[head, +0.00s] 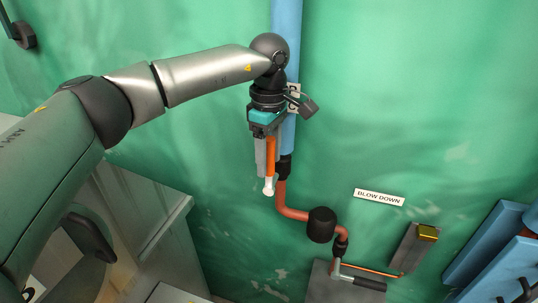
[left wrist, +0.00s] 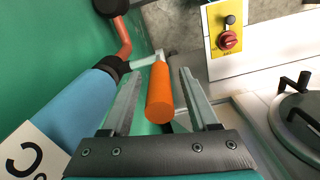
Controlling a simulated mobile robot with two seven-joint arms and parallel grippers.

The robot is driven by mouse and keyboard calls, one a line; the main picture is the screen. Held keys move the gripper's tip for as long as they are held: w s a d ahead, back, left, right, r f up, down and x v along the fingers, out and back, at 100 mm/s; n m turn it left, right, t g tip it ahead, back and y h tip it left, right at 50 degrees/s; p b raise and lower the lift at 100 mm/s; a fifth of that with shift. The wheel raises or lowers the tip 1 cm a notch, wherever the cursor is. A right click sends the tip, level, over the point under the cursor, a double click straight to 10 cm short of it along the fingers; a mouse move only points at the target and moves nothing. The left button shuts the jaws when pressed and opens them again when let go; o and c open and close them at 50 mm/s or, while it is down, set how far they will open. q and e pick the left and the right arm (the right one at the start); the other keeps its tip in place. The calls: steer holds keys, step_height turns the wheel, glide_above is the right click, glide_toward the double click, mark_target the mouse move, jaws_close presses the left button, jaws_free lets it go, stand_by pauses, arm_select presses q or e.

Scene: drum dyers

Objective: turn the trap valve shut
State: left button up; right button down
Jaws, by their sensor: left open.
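An orange lever handle (head: 270,157) stands alongside the blue pipe (head: 288,50), with its pale stem (head: 268,187) at the lower end by the pipe's dark collar. I take it for the trap valve's handle, though no readable label confirms this. My left gripper (head: 265,172) reaches down over the handle from above. In the left wrist view the orange handle (left wrist: 160,95) lies between the two open fingers of the left gripper (left wrist: 160,75), with a visible gap on each side. My right gripper is not in view.
Below, a red-brown pipe (head: 290,213) runs through a black fitting (head: 321,225) to a black-handled lever (head: 362,283) under a BLOW DOWN sign (head: 379,197). A grey cabinet (head: 150,205) stands lower left. A yellow switch plate (left wrist: 228,28) shows in the wrist view.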

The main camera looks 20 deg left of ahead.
arm_select(q)
jaws_close()
stand_by(0.5)
stand_by(0.9)
